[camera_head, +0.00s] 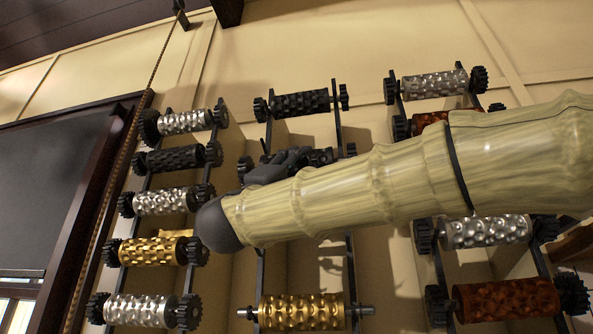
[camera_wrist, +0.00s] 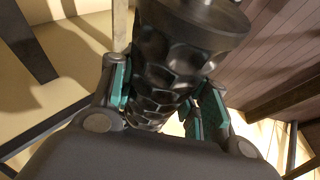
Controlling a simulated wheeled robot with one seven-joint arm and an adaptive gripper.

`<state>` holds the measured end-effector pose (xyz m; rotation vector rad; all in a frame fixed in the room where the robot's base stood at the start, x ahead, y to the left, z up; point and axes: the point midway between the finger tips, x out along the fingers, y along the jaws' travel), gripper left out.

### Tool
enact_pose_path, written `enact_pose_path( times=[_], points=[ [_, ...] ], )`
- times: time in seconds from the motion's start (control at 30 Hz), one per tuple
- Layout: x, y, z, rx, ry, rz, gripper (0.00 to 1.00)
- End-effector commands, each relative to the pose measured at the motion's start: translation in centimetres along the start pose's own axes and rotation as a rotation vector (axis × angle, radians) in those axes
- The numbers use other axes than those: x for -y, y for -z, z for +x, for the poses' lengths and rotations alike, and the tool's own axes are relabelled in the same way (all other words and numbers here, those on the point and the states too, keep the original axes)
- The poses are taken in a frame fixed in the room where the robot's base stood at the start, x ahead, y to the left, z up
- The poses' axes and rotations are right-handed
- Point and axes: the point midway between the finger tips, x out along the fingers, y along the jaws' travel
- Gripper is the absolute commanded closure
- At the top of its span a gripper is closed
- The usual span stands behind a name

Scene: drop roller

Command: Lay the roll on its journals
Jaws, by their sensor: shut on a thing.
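A dark roll (camera_wrist: 165,65) with a dimpled surface fills the middle of the wrist view, with a smooth end and a thin shaft stub at the top. My gripper (camera_wrist: 160,95) is shut on it, the teal pads on either side of the roll. In the head view my gripper (camera_head: 283,163) is at the upper part of the middle rack, partly behind my arm. A dark roll (camera_head: 318,157) shows just beyond it there and appears to be the held one. Whether its ends touch the rack's journals is hidden.
A black roll (camera_head: 300,103) sits above on the middle rack and a gold roll (camera_head: 300,312) with bare shaft ends sits at its bottom. The left rack holds silver, black and gold rolls (camera_head: 153,250). The right rack holds silver and copper rolls (camera_head: 505,300), partly behind my arm.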

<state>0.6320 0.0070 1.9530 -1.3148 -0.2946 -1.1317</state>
Motion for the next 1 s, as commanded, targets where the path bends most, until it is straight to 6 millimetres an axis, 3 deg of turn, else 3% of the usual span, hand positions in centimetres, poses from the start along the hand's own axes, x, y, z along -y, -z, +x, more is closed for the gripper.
enact_pose_path(
  times=[0.8, 1.0],
  points=[
    [-3.8, -1.1, 2.9, -0.002, 0.001, 0.001, 1.00],
    [-4.8, -0.6, 1.8, -0.002, 0.002, 0.001, 1.00]
  ],
)
